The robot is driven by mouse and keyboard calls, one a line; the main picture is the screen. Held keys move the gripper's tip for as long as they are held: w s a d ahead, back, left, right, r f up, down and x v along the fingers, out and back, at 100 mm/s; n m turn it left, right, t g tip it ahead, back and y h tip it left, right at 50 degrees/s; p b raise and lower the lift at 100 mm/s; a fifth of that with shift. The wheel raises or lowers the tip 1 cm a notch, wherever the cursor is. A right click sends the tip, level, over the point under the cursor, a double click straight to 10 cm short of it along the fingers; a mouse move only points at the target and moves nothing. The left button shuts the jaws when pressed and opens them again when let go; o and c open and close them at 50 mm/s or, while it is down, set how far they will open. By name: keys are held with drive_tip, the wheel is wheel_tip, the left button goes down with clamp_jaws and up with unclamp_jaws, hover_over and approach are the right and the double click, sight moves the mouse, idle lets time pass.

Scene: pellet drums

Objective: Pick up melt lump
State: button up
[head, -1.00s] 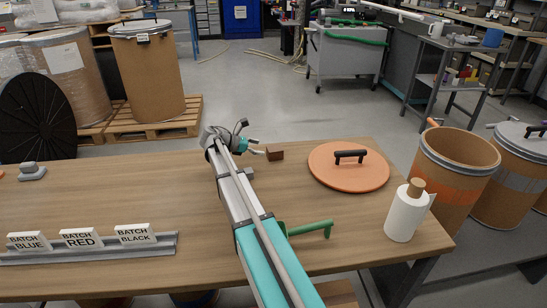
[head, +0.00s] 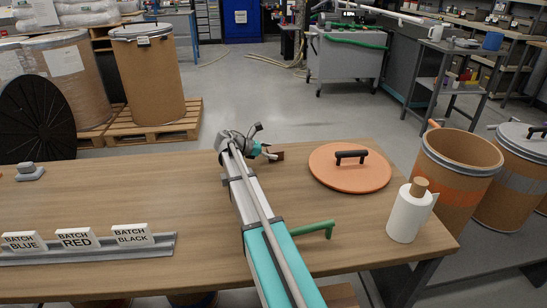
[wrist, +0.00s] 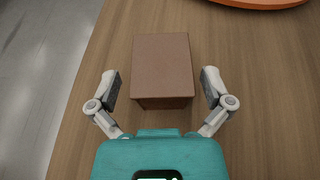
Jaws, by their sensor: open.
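A small brown block (head: 279,155), the likely melt lump, lies on the wooden table (head: 120,198) left of the orange lid. In the wrist view the block (wrist: 161,68) is box-shaped with a flat top, centred ahead of the teal palm. My gripper (wrist: 162,88) is open. Its two fingers stand on either side of the block's near part, with a gap on both sides. In the head view my gripper (head: 268,150) is just left of the block and hides part of it.
An orange lid (head: 327,175) with a black handle lies to the right of the block. A green handle (head: 316,230) is right of my arm. Batch signs (head: 75,239) stand front left. The left tabletop is mostly clear.

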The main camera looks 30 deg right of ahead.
drive_tip(key=shift+x, duration=0.85)
drive_tip(key=c, duration=1.1)
drive_tip(key=shift+r, duration=0.1)
